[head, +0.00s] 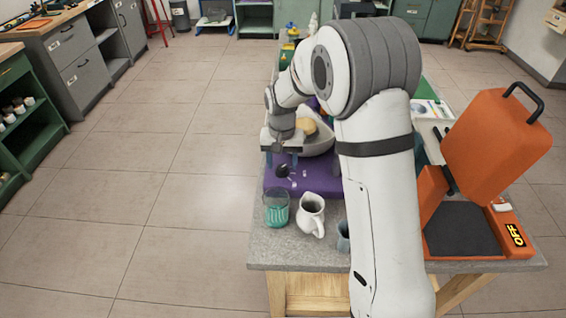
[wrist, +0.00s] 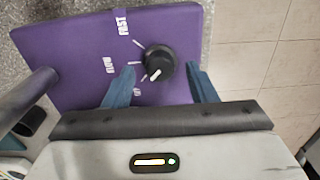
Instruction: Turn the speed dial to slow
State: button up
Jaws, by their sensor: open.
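The speed dial (wrist: 160,62) is a black round knob on a purple panel (wrist: 75,42). Its white pointer mark is turned to the lower left, toward the lowest printed label. The FAST label (wrist: 123,23) is at the top, and a middle label (wrist: 109,64), which looks like SLOW, is left of the knob. My gripper (wrist: 161,68) is open, with one blue finger on each side of the knob; contact cannot be told. In the head view the dial (head: 283,171) shows on the purple unit (head: 275,188), with my gripper (head: 281,148) just above or behind it.
A glass with teal contents (head: 277,210) and a white jug (head: 311,213) stand in front of the purple unit. A bowl (head: 318,140) is behind it. An orange machine marked OFF (head: 490,150) stands at the right of the grey worktop (head: 290,258). Floor left of the table is clear.

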jog(key=shift+f, duration=0.55)
jog(key=shift+c, duration=0.2)
jog(key=c, duration=0.9)
